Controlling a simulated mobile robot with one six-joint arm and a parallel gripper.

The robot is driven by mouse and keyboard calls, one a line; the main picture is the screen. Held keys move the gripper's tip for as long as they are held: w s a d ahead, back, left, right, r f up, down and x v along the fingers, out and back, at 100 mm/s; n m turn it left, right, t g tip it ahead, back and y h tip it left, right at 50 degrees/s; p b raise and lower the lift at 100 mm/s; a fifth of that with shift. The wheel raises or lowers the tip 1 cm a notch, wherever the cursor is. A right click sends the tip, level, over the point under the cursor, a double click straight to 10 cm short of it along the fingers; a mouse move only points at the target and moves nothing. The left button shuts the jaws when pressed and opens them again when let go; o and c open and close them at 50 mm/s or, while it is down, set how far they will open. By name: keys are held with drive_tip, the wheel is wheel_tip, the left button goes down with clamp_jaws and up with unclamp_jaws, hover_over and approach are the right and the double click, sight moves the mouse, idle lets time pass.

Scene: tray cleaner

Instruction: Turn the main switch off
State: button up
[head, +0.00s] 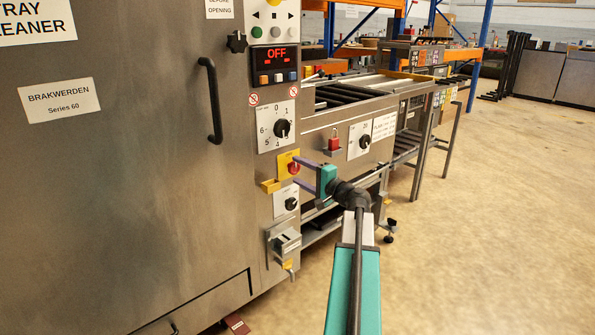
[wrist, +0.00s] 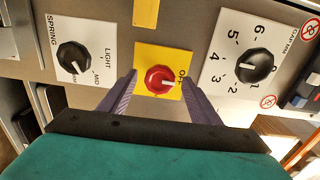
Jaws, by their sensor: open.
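The main switch is a red knob (head: 293,168) on a yellow plate, low on the machine's front panel. It also shows in the wrist view as a red knob (wrist: 159,79), with part of the word OFF on the plate to its right. My gripper (head: 296,170) is in front of the switch, with its fingers pointing at the panel. In the wrist view the open fingers (wrist: 158,76) stand on either side of the red knob, with gaps between. I cannot tell how far the tips are from the plate. The knob's exact setting is unclear.
A black numbered dial (head: 282,129) sits above the switch and another black dial (head: 291,203) below it. A yellow bracket (head: 270,186) juts out at lower left. The display (head: 276,57) reads OFF. A conveyor table (head: 375,95) stands to the right; the floor at right is clear.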

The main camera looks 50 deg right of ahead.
drive_tip(key=s+p, duration=0.2)
drive_tip(key=s, duration=1)
drive_tip(key=shift+a+p, duration=0.35)
drive_tip(key=shift+a, duration=0.1)
drive_tip(key=w+a+f+n+g+y+p, duration=0.3)
drive_tip(key=w+a+f+g+p, duration=0.15)
drive_tip(key=a+f, duration=0.65)
drive_tip(key=w+a+f+n+g+y+p, duration=0.25)
drive_tip(key=w+a+f+p, duration=0.35)
drive_tip(key=a, duration=0.9)
drive_tip(key=s+a+f+n+g+y+p, duration=0.1)
drive_tip(key=s+a+f+g+p, duration=0.15)
drive_tip(key=a, duration=0.25)
drive_tip(key=s+a+f+n+g+p, duration=0.2)
drive_tip(key=a+f, duration=0.2)
drive_tip(key=a, duration=0.2)
drive_tip(key=s+a+f+n+g+y+p, duration=0.1)
drive_tip(key=s+a+f+g+p, duration=0.15)
drive_tip(key=a, duration=0.25)
drive_tip(key=s+a+f+n+g+h+p, duration=0.2)
drive_tip(key=s+a+n+g+h+p, duration=0.1)
drive_tip(key=s, duration=0.9)
drive_tip(key=s+a+f+n+g+h+p, duration=0.3)
drive_tip(key=s+a+n+g+p, duration=0.3)
drive_tip(key=s, duration=0.6)
drive_tip(key=shift+s+a+f+p, duration=0.2)
drive_tip(key=shift+s+a+p, duration=0.1)
drive_tip(key=shift+a+p, duration=0.9)
